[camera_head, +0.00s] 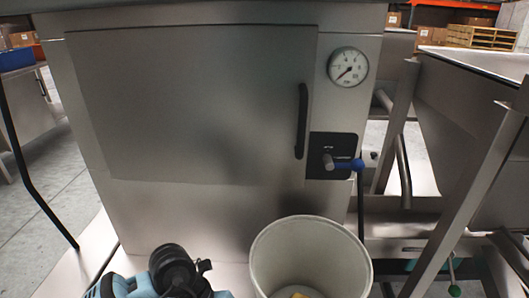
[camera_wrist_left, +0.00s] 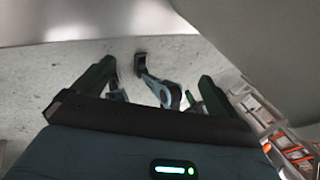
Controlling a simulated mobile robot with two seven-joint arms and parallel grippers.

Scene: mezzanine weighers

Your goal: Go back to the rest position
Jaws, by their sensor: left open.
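My left gripper (camera_wrist_left: 156,74) shows in the left wrist view with its two dark green fingers spread apart. It is open, and nothing is clamped between the fingers. Beyond and between them a small light blue and black shape (camera_wrist_left: 164,90) shows over a grey speckled surface; I cannot tell what it is or how far off it is. No gripper can be made out for certain in the head view. My right gripper is not in view.
A pale bucket (camera_head: 312,245) stands in front. A steel frame (camera_head: 465,190) is at right; pallets (camera_head: 480,36) are behind.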

